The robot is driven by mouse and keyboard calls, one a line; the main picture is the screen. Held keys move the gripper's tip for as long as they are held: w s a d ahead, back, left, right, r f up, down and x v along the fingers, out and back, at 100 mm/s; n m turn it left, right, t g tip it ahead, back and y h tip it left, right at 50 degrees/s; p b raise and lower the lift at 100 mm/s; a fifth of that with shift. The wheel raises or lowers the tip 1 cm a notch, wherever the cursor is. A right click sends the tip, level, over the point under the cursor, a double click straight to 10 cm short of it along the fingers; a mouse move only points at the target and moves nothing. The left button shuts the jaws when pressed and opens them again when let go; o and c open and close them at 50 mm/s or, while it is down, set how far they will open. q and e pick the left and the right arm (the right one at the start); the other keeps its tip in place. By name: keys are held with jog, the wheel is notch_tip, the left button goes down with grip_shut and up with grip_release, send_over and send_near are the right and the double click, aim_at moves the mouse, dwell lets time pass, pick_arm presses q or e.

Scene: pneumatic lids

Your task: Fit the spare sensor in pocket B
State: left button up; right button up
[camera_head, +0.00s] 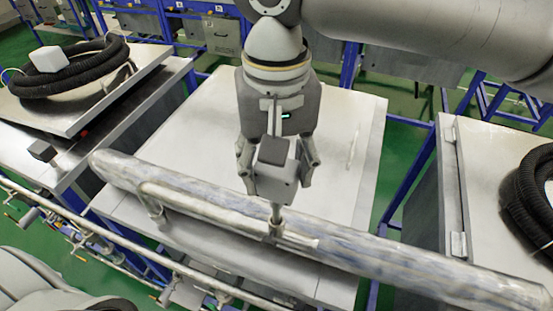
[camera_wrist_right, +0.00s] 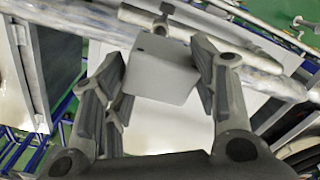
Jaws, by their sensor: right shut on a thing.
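My right gripper (camera_head: 277,165) reaches down over the middle table, with its fingers on both sides of a grey box-shaped part (camera_head: 272,186). I take this part to be the spare sensor, but no label on it can be read. A short metal stem (camera_head: 276,211) shows below the box, by the pipework. In the right wrist view the box (camera_wrist_right: 160,77) sits between the fingers of the right gripper (camera_wrist_right: 163,62). I cannot tell whether the stem touches the pipe. No pocket marked B can be made out. My left gripper is not in view.
A thick grey pipe (camera_head: 395,265) crosses in front of the middle lid (camera_head: 205,125), with a thinner rail (camera_head: 205,208) beside it. Black hose coils lie on the left (camera_head: 75,80) and right (camera_head: 527,195) tables. A white block (camera_head: 49,59) rests on the left coil.

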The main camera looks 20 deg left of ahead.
jog(key=shift+f+b, duration=0.5)
jog(key=shift+f, duration=0.75)
jog(key=o, duration=1.1)
jog(key=shift+c, duration=0.2)
jog(key=shift+r, duration=0.15)
notch_tip(320, 180, up, 3)
jog(key=p, duration=0.2)
jog(key=shift+f+p, duration=0.2)
jog(key=shift+p, duration=0.1)
jog(key=shift+r, duration=2.1)
